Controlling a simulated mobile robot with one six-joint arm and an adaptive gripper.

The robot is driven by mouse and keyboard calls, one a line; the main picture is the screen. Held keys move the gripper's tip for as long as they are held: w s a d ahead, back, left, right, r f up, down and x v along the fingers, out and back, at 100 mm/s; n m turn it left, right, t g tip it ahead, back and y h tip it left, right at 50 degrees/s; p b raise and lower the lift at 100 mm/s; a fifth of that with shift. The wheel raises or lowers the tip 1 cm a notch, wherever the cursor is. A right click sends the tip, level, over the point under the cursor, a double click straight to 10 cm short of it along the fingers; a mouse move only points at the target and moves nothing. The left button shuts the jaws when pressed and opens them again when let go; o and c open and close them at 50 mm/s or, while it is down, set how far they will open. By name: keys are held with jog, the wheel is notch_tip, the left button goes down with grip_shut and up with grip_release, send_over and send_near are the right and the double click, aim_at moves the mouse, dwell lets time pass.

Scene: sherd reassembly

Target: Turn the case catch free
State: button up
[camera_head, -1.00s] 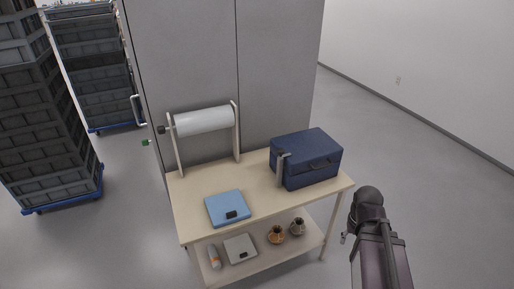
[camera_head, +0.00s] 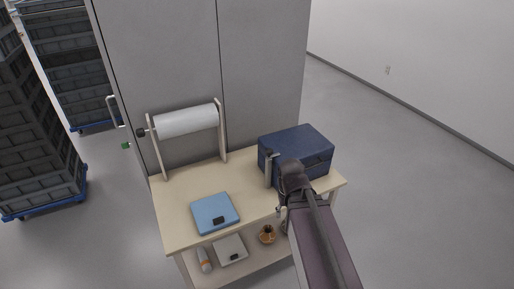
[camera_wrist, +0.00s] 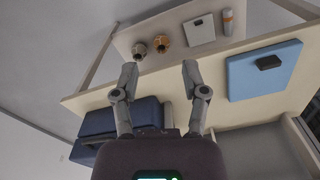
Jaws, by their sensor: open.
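The dark blue case (camera_head: 300,140) stands shut on the right of the wooden table. In the wrist view my gripper (camera_wrist: 160,72) is open and empty, fingers apart over the table's front edge. The case (camera_wrist: 92,124) is at the lower left, partly behind the left finger. I cannot make out the catch clearly in that view.
A blue scale (camera_head: 214,213) lies on the tabletop, with a paper roll (camera_head: 186,120) on a stand behind. The lower shelf holds a grey scale (camera_head: 230,249), a bottle (camera_head: 204,259) and small pots (camera_wrist: 162,43). A grey cabinet (camera_head: 170,60) stands behind.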

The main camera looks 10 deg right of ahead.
jog(key=shift+r, duration=0.15)
jog(key=shift+w+a, duration=0.15)
jog(key=o, duration=0.3)
jog(key=w+f+m+t+y+b, duration=0.2)
jog(key=w+f+m+y+b, duration=0.1)
jog(key=w+m+y+b, duration=0.8)
jog(key=w+d+r+m+t+y+b, duration=0.1)
jog(key=w+d+r+m+t, duration=0.1)
jog(key=w+d+m, duration=0.2)
jog(key=w+d+r+m+t+y+b, duration=0.1)
jog(key=w+d+m+t+y+b, duration=0.1)
jog(key=w+d+m, duration=0.1)
jog(key=w+d+r+m+t+y+b, duration=0.1)
jog(key=w+d+r+m+y, duration=0.1)
jog(key=w+d+m, duration=0.2)
jog(key=shift+w+d+r+m+t+b, duration=0.3)
jog(key=shift+w+r+m+t+b, duration=0.1)
jog(key=shift+m, duration=0.2)
